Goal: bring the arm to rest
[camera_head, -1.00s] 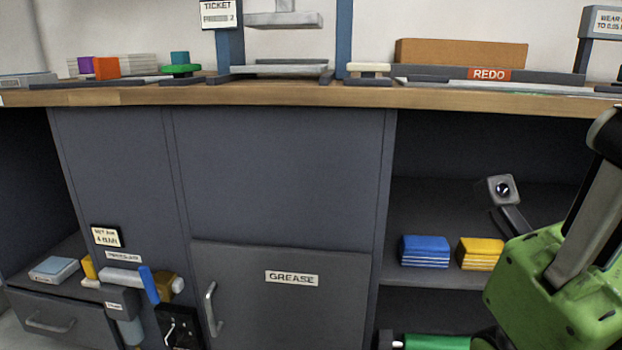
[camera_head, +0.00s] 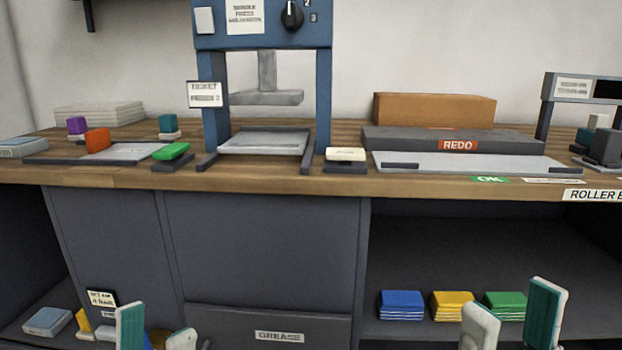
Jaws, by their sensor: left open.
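My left gripper (camera_head: 156,331) shows at the bottom left, in front of the dark cabinet. Its two pale, teal-edged fingers are apart with nothing seen between them. My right gripper (camera_head: 512,320) shows at the bottom right, in front of the lower shelf. Its two fingers are also apart, with nothing seen between them. Both sit below the wooden worktop (camera_head: 330,184), roughly level with each other. The rest of both arms is out of the frame.
A blue press (camera_head: 212,100) stands on the worktop, with a green pad (camera_head: 171,152) and a white pad (camera_head: 345,154) beside it. A grey REDO tray (camera_head: 410,138) lies to the right. Blue (camera_head: 401,305), yellow (camera_head: 452,305) and green (camera_head: 505,305) stacks sit on the shelf.

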